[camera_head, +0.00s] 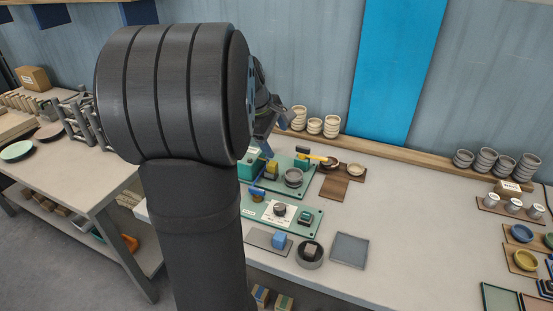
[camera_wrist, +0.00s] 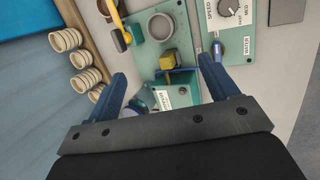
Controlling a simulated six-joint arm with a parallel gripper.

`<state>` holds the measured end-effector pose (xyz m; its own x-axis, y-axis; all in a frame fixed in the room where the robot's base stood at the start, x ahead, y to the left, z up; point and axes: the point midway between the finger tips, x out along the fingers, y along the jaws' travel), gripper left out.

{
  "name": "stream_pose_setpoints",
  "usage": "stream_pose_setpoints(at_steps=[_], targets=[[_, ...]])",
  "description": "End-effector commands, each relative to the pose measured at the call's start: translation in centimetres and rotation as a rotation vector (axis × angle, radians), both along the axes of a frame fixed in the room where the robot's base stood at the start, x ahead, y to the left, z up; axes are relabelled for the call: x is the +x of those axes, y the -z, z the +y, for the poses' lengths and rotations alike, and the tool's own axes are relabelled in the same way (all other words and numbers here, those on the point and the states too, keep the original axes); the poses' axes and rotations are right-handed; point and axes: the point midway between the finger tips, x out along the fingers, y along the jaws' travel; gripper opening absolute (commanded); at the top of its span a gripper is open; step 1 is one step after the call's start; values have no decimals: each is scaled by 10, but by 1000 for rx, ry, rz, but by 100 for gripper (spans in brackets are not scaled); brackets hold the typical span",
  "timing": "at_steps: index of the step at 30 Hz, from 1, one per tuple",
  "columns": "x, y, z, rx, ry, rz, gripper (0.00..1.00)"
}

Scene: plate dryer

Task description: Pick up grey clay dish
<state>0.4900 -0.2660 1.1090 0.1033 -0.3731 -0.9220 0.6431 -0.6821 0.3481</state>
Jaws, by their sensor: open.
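A round grey dish (camera_head: 293,177) sits on a green board (camera_head: 312,188) near the middle of the bench. It also shows in the wrist view (camera_wrist: 161,26) at the top, beyond my fingertips. My gripper (camera_wrist: 163,68) has its two blue fingers spread wide with nothing between them. In the head view my gripper (camera_head: 272,115) is partly hidden behind my arm, above and left of the dish. It is apart from the dish. Another dark grey round dish (camera_head: 299,260) with a small block inside stands near the bench's front edge.
A second green board (camera_head: 311,228) with a dial stands in front, beside a grey square tray (camera_head: 349,250). Stacked cream bowls (camera_head: 299,119) line the back wall.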

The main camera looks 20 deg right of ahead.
Motion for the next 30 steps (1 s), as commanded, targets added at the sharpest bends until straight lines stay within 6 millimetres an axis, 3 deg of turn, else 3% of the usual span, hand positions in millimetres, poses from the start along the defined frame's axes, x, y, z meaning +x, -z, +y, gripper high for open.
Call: stream_pose_setpoints(at_steps=[5, 12, 18, 25, 30], targets=[[-9, 1, -7, 59, 229, -120, 79], [-28, 1, -19, 215, 789, -386, 79], [-39, -1, -26, 329, 1163, -547, 79], [-42, 3, -30, 381, 1327, -609, 79], [-34, 30, -37, 381, 1334, -606, 79]])
